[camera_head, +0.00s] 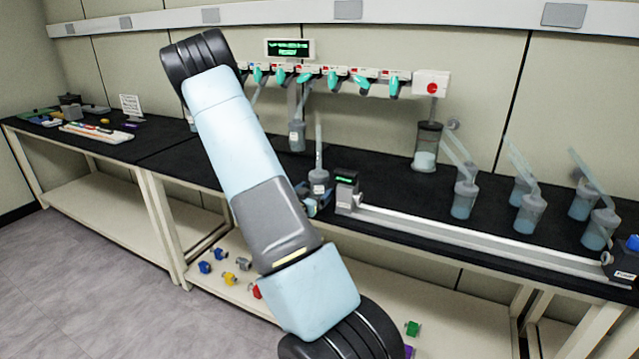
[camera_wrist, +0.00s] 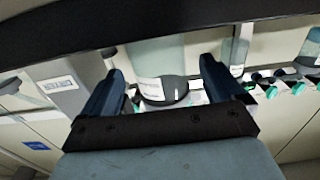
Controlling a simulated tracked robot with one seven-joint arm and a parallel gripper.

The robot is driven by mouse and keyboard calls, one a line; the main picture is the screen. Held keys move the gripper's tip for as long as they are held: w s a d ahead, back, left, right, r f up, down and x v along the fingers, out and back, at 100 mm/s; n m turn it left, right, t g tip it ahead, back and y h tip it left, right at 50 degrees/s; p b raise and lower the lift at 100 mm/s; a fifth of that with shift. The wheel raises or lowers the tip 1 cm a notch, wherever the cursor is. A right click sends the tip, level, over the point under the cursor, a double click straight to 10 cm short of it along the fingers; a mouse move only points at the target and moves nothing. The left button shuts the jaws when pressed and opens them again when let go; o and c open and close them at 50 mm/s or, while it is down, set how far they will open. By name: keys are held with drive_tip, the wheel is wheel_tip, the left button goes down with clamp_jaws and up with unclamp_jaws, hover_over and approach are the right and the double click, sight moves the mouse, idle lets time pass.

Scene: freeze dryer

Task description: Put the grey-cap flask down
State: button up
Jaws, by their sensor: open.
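A flask with a grey cap (camera_head: 319,178) stands upright on the black bench, just left of a small device with a green display. A thin pale tube rises from its top. My gripper (camera_head: 314,204) is low at the flask, partly hidden behind my own arm. In the wrist view my gripper (camera_wrist: 160,72) is open, with one blue finger on each side of a pale flask body (camera_wrist: 155,52) with a dark grey band and white labels. Gaps show between the fingers and the flask. The flask's base is hidden in the head view.
The small display device (camera_head: 346,192) stands close right of my gripper, with a long pale rail (camera_head: 480,238) running right. Several tubed flasks (camera_head: 464,196) stand behind the rail. A valve manifold (camera_head: 330,72) hangs behind, with a flask (camera_head: 297,134) below it. A clear vessel (camera_head: 427,148) stands at the back.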

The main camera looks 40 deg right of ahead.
drive_tip(key=shift+r+x, duration=0.2)
drive_tip(key=shift+x, duration=1.1)
drive_tip(key=shift+r+x, duration=0.2)
drive_tip(key=shift+x, duration=1.15)
drive_tip(key=shift+w+a, duration=0.1)
drive_tip(key=shift+c, duration=0.3)
drive_tip(key=c, duration=1.2)
drive_tip(key=shift+r, duration=0.1)
wheel_tip(320, 180, up, 18)
drive_tip(key=shift+f, duration=0.1)
